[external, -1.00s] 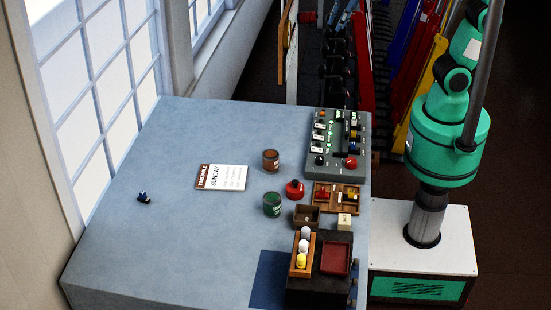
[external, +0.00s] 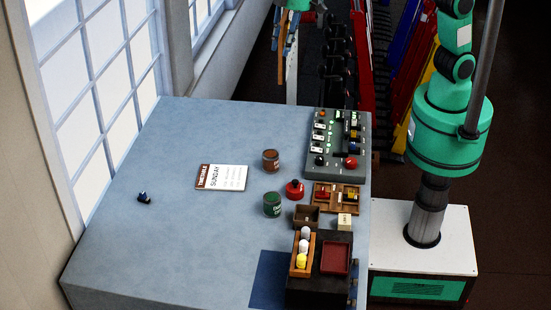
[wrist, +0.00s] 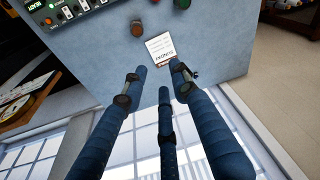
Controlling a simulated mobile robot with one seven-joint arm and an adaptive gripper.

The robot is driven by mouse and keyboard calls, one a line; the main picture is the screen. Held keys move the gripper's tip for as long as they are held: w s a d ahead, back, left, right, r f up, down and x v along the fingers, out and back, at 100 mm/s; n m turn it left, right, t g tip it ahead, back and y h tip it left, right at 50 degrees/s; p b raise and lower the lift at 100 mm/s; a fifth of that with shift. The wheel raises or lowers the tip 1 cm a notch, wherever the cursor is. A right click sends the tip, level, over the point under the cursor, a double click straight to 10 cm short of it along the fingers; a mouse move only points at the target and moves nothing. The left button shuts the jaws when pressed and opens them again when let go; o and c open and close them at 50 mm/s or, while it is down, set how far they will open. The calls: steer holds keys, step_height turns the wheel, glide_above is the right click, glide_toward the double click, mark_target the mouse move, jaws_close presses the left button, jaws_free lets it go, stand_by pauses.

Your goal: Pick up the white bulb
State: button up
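The white bulb (external: 304,245) sits in a narrow wooden rack (external: 292,266) at the table's near right. A greyer, whitish bulb (external: 305,232) is behind it and a yellow bulb (external: 301,261) in front. No bulb shows in the wrist view. My gripper (wrist: 158,78) has three blue fingers spread apart with nothing between them. In the external view it is partly cut off at the top edge, beyond the table's far side and far from the rack.
A dark box with a red tray (external: 336,258) stands right of the rack. Behind are a small brown box (external: 307,216), a green can (external: 272,204), a brown can (external: 271,160) and a control panel (external: 338,143). A timetable card (external: 221,177) lies mid-table. The table's left is mostly clear.

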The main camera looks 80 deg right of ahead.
steer(key=w+a+f+n+p, duration=0.1)
steer(key=a+f+p, duration=0.15)
steer(key=a, duration=1.25)
steer(key=n+g+h+p, duration=0.1)
steer(key=n+g+p, duration=0.15)
steer(key=p, duration=0.25)
glide_above(302, 237)
step_height(302, 237, down, 18)
steer(key=shift+w+n, duration=0.1)
steer(key=shift+n, duration=0.15)
steer(key=shift+f+p, duration=0.5)
steer(key=shift+f, duration=3.75)
steer(key=shift+f+p, duration=0.7)
steer(key=shift+f, duration=1.9)
